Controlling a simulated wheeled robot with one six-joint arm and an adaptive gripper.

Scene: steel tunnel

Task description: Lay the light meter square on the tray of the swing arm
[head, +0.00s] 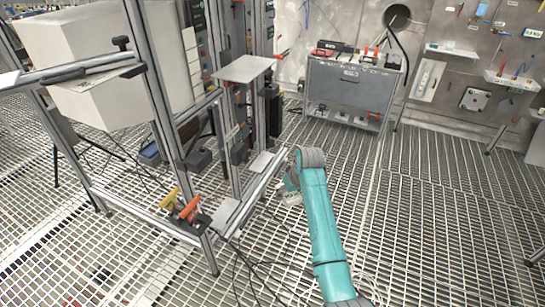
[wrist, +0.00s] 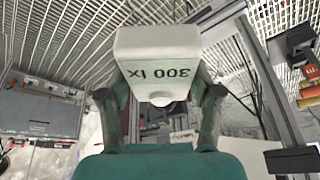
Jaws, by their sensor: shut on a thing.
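The light meter (wrist: 160,52) is a white block marked "300 lx", seen upside down in the wrist view. My gripper (wrist: 160,88) is shut on it, one finger at each side. In the head view my gripper (head: 290,192) is low, right of the metal frame, and mostly hidden behind my teal arm; I cannot make out the meter clearly there. A flat grey plate (head: 245,69) juts from the frame's upright, above and left of my gripper; it looks like the tray of the swing arm, bare on top. The gripper is apart from it.
Aluminium posts and rails (head: 165,100) stand at left, with orange-handled clamps (head: 189,207) low on them. A large white box (head: 85,65) is behind. A grey cabinet (head: 350,90) stands at the back wall. The grating floor (head: 440,220) at right is clear.

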